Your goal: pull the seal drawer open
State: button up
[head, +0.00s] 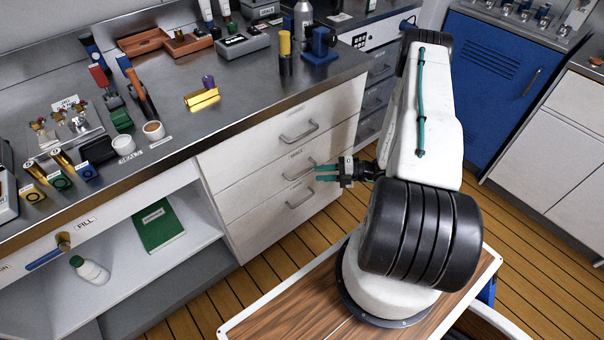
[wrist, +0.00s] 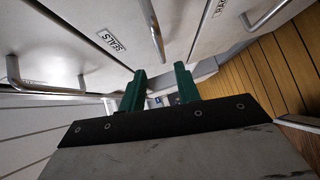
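The seal drawer (head: 262,180) is the middle of three white drawers under the bench, and it looks shut. Its SEALS label (wrist: 111,41) is readable in the wrist view. Its bar handle (head: 298,168) also shows in the wrist view (wrist: 154,30). My gripper (head: 317,173) is open and empty, with its two teal fingers apart, just right of this handle in the head view. In the wrist view the fingertips (wrist: 160,70) lie below the near end of the handle. The handle is not visibly between the fingers.
Similar handles sit on the drawer above (head: 299,132) and the drawer below (head: 300,199). The bench top (head: 230,120) carries many tools and parts. Wooden floor (head: 330,225) lies clear in front of the drawers. A blue cabinet (head: 490,80) stands at the right.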

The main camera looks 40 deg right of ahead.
aim_at(302, 173)
jog(key=shift+m, duration=0.5)
jog(key=x, duration=0.7)
jog(key=shift+w+f, duration=0.25)
jog(key=shift+w, duration=0.2)
grip_shut()
